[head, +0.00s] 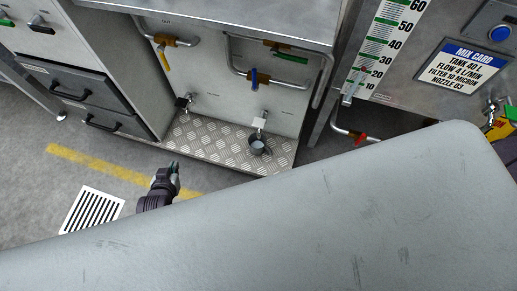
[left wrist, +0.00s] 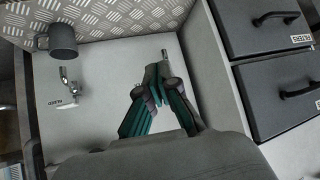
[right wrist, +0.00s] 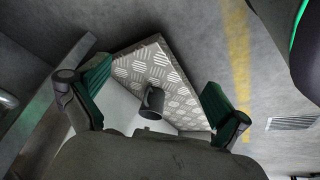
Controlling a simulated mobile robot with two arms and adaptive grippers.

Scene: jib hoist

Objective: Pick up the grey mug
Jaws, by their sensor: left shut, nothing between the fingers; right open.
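The grey mug (head: 258,146) stands on the checker-plate ledge below the right-hand tap. It also shows at upper left in the left wrist view (left wrist: 62,41) and near the middle of the right wrist view (right wrist: 152,103). My left gripper (head: 173,170) is in front of the ledge, to the left of the mug and clear of it. Its fingers are closed together and empty in the left wrist view (left wrist: 162,82). My right gripper (right wrist: 158,88) is open, with the mug seen between its spread fingers and apart from them. The head view does not show it.
The ledge (head: 210,145) is at the foot of a cabinet with taps (head: 260,121) and pipes above it. Drawers (head: 84,90) stand at left. A floor grate (head: 92,210) and yellow line (head: 100,168) lie in front. A large grey surface covers the head view's lower part.

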